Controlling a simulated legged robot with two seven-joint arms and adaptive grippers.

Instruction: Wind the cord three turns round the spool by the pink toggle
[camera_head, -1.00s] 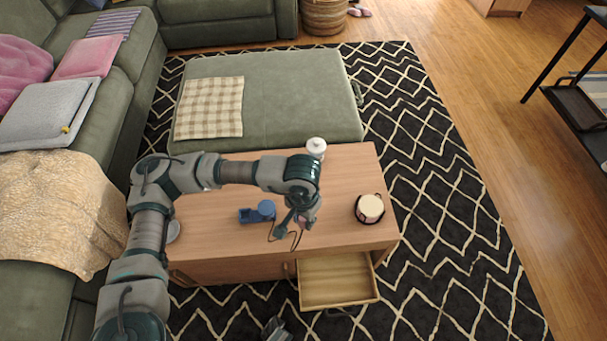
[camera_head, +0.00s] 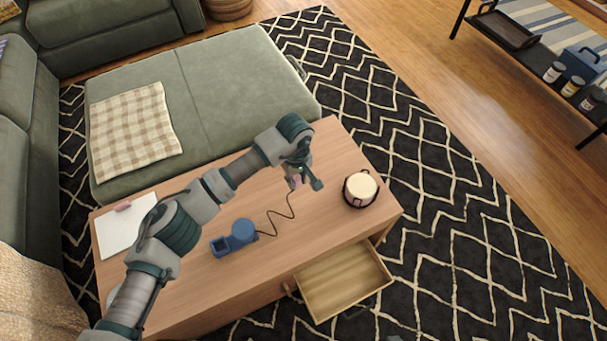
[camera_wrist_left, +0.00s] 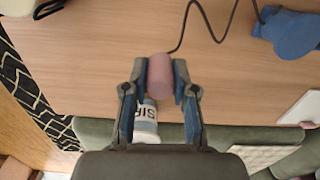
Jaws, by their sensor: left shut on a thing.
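The blue spool (camera_head: 243,230) on its blue base stands on the wooden table; it also shows at the upper right of the left wrist view (camera_wrist_left: 288,33). A dark cord (camera_head: 275,214) runs in loose bends from the spool to the pink toggle (camera_wrist_left: 160,75). No turn of cord is clearly visible round the spool. My left gripper (camera_head: 297,180) is shut on the toggle, with a finger on each side, to the right of and behind the spool. In the head view the toggle (camera_head: 295,182) is partly hidden by the fingers.
A cream candle in a dark holder (camera_head: 361,187) stands right of my left gripper. A white lettered bottle (camera_wrist_left: 146,122) shows beyond the fingers in the wrist view. An open drawer (camera_head: 345,282) juts from the table front. A white pad (camera_head: 125,227) lies at the table's left.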

